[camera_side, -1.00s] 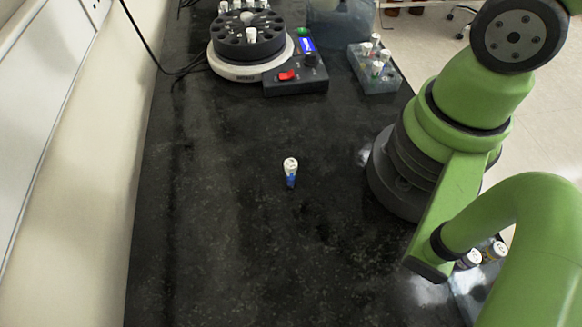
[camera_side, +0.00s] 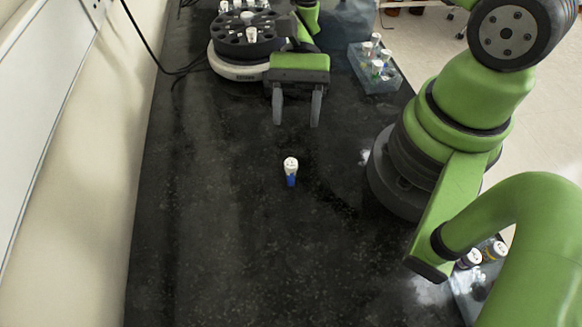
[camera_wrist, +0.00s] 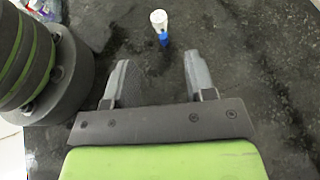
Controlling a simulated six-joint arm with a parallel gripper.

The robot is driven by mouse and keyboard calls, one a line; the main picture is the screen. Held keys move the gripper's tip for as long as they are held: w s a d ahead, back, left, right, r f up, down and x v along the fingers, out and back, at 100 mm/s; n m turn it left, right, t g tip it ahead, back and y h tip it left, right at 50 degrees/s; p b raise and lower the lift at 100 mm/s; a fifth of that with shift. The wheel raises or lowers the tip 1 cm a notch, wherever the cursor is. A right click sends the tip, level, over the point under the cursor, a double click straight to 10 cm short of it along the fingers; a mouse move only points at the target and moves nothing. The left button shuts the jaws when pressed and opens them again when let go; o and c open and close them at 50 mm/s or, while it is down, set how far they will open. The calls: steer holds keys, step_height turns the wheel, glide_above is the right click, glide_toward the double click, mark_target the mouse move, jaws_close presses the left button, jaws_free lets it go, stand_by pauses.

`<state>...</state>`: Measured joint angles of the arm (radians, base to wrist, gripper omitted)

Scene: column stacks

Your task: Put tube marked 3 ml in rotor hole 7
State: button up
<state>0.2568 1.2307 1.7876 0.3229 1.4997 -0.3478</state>
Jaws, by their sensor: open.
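A tube (camera_side: 291,170) with a white cap and a blue lower part stands alone and upright on the dark bench, in the middle of the side view. It also shows in the wrist view (camera_wrist: 160,26), just beyond the fingertips; its marking is too small to read. My gripper (camera_side: 297,122) is open and empty, its fingers a little behind the tube in the side view and apart from it. In the wrist view the two spread fingers (camera_wrist: 158,62) point toward the tube. The rotor (camera_side: 246,38) is at the back left with several white-capped tubes in it; its hole numbers cannot be read.
More capped tubes (camera_side: 482,255) are at the lower right, partly hidden by my arm. My gripper hides most of the rotor's control box. The bench around the lone tube is clear.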

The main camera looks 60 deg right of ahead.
mark_target(291, 172)
steer(key=x, duration=1)
steer(key=shift+w+d+f, duration=0.1)
steer(key=shift+f, duration=0.05)
jaws_close()
